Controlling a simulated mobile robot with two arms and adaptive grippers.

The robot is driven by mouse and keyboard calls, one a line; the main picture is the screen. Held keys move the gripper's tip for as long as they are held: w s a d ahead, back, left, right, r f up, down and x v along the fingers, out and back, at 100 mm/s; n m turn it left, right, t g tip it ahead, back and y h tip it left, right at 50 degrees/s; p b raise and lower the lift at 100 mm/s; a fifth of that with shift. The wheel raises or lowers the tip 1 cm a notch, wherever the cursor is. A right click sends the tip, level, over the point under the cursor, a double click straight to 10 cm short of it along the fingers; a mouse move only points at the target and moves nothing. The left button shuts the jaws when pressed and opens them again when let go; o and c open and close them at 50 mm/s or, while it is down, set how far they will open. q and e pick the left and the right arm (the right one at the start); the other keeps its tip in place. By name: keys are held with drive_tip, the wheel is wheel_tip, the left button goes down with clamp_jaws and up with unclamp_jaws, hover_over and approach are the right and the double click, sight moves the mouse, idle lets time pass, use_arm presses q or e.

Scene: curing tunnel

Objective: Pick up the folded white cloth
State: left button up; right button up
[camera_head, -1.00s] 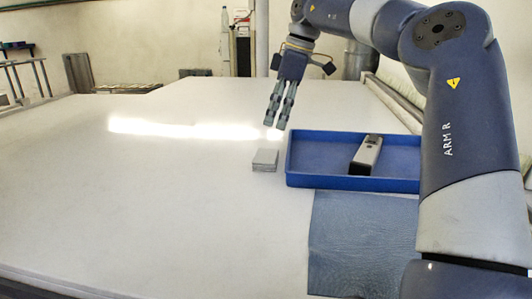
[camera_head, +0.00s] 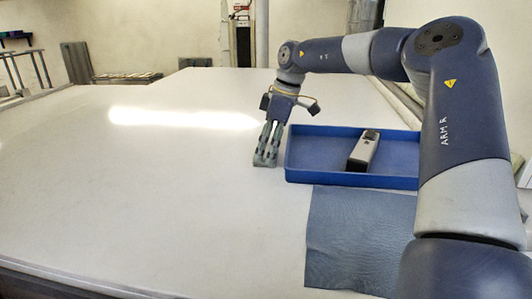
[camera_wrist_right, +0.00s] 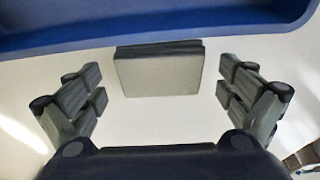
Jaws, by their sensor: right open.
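The folded cloth (camera_wrist_right: 158,74) looks pale grey-white with a darker edge along its far side. It lies flat on the white table, just left of the blue tray in the head view, where my gripper now mostly hides it. My right gripper (camera_head: 265,162) points down over the cloth's spot. In the right wrist view my right gripper (camera_wrist_right: 160,98) is open, with its fingers spread to either side of the cloth and a gap on both sides. My left gripper is not in view.
The blue tray (camera_head: 318,180) stands close to the right of the gripper, and its wall (camera_wrist_right: 150,32) crosses the top of the wrist view. It holds a grey-black device (camera_head: 362,152). A blue-grey sheet (camera_head: 358,235) lies in front. The table (camera_head: 140,190) is clear to the left.

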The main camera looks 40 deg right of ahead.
drive_tip(key=shift+s+r, duration=0.1)
drive_tip(key=shift+s, duration=0.05)
drive_tip(key=c, duration=1)
